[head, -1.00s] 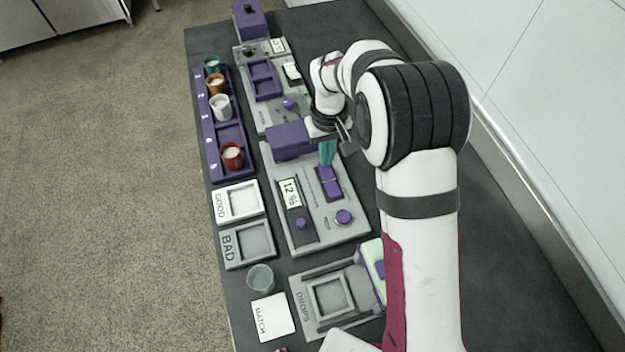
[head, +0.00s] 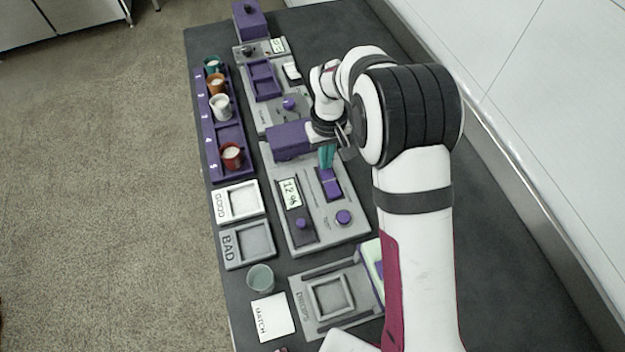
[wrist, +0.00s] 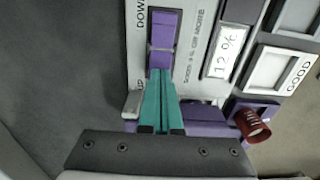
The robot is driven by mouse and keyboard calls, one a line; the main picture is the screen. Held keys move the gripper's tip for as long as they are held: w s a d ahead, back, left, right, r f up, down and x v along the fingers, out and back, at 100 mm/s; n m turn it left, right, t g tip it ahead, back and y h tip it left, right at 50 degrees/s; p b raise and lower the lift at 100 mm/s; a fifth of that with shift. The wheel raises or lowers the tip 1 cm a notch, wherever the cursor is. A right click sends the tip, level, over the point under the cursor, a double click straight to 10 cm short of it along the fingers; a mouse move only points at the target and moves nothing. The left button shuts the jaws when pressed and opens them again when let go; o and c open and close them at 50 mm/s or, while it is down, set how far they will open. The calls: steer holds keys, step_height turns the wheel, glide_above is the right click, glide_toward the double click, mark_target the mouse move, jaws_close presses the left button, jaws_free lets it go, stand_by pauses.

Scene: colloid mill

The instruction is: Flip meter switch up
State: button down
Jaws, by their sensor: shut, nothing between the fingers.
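The meter (head: 300,222) is a grey panel with a lit display (head: 290,193) that reads about 12 %. Its purple rocker switch (head: 331,187) sits right of the display. In the wrist view the switch (wrist: 163,38) shows as two purple halves in a pale panel, with "DOWN" lettering beside its far half. My gripper (head: 327,166) has teal fingers, shut and empty. Its tips (wrist: 158,74) are at the near end of the switch in the wrist view. I cannot tell whether they touch it. The fingers hide the panel under them.
A purple knob (head: 301,223) and a round purple button (head: 344,217) are on the meter. A purple block (head: 290,139) stands at its far end. The GOOD tray (head: 239,201), BAD tray (head: 247,244) and cup rack (head: 207,140) lie left. Dark table is clear at right.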

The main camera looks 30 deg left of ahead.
steer(key=shift+f, duration=0.75)
steer(key=shift+r, duration=3.55)
steer(key=s+d+r+m+y, duration=0.1)
steer(key=s+d+r+m, duration=0.4)
steer(key=d, duration=0.4)
steer(key=s+d+r+m, duration=0.4)
steer(key=s+d+r, duration=0.25)
steer(key=d, duration=0.35)
steer(key=s+d+m, duration=0.5)
steer(key=s, duration=0.7)
steer(key=shift+f+m+y, duration=0.3)
steer(key=shift+f+y, duration=0.1)
